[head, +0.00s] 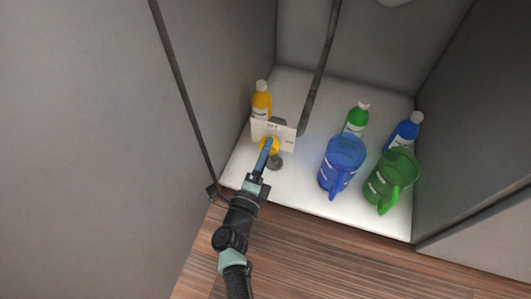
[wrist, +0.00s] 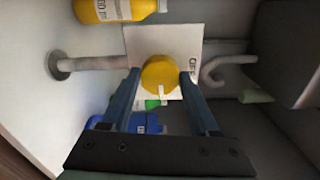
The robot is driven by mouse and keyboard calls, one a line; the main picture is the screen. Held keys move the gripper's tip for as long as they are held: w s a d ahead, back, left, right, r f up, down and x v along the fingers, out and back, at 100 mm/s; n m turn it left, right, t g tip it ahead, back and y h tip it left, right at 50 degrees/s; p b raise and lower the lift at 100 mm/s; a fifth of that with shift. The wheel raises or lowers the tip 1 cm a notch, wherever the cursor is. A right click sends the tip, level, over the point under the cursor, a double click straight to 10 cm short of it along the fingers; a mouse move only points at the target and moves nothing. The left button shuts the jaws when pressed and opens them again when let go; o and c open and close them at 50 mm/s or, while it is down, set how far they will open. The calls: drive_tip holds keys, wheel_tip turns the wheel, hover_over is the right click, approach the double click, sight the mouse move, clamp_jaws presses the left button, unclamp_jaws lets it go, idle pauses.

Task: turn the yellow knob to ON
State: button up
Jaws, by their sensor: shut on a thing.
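The yellow knob (wrist: 160,73) sits in front of a white label plate (wrist: 190,38). The knob also shows partly in the head view (head: 271,143), behind my fingers. My gripper (head: 267,149) is shut on the knob, with one blue finger at each side of it in the wrist view. A small white mark shows at the knob's lower edge in the wrist view. Dark lettering that looks like OFF stands on the plate to the right of the knob. The ON lettering cannot be made out.
A yellow bottle (head: 262,100) stands behind the plate. A blue jug (head: 342,163), a green jug (head: 391,178), a green bottle (head: 356,119) and a blue bottle (head: 405,132) stand to the right on the white cabinet floor (head: 300,191). A grey pipe (wrist: 98,63) runs behind the knob.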

drive_tip(key=shift+a+m, duration=0.1)
drive_tip(key=shift+m, duration=0.4)
drive_tip(key=o, duration=1.4)
drive_tip(key=shift+c, duration=0.2)
drive_tip(key=p+v, duration=0.5)
drive_tip(key=v, duration=0.8)
